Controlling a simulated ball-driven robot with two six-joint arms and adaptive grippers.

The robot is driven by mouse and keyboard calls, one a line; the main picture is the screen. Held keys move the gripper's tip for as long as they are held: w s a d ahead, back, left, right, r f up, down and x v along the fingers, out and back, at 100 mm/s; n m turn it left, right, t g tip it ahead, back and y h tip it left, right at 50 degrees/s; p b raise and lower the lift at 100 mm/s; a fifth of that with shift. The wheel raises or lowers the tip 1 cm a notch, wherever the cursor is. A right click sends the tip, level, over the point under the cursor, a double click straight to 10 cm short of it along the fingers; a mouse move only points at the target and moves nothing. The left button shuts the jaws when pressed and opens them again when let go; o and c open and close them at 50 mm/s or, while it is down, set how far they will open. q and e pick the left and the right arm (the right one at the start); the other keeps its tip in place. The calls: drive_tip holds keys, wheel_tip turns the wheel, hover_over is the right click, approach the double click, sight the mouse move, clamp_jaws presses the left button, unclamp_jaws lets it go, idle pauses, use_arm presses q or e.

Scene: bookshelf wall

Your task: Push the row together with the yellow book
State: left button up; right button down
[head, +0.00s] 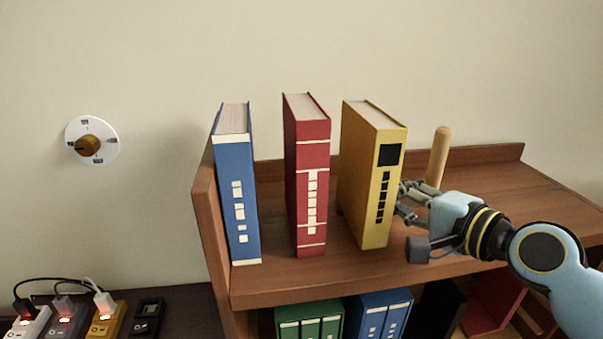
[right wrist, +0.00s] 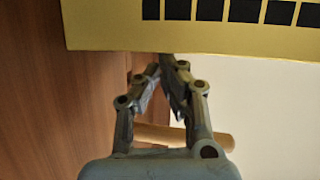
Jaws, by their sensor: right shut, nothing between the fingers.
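The yellow book (head: 368,175) stands upright on the wooden shelf, on the right of a spaced row. The red book (head: 307,180) stands upright in the middle, and the blue book (head: 236,190) stands at the left by the shelf's side wall. Gaps separate the three. My right gripper (head: 402,200) is shut and empty at the right side of the yellow book. In the right wrist view, its fingertips (right wrist: 168,62) meet near the edge of the yellow book (right wrist: 120,25); I cannot tell whether they touch it. My left gripper is not in view.
A wooden peg (head: 439,157) stands behind my right gripper. The shelf board (head: 520,195) is clear to the right. Green books (head: 310,322) and blue books (head: 380,315) sit on the level below. A wall dial (head: 91,141) and lit switches (head: 104,318) are at left.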

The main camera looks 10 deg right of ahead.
sight(348, 198)
drive_tip(key=shift+a+p, duration=0.5)
drive_tip(key=shift+a, duration=2.6)
drive_tip(key=shift+a, duration=2.2)
drive_tip(key=shift+d+p, duration=0.35)
drive_tip(key=shift+d, duration=1.65)
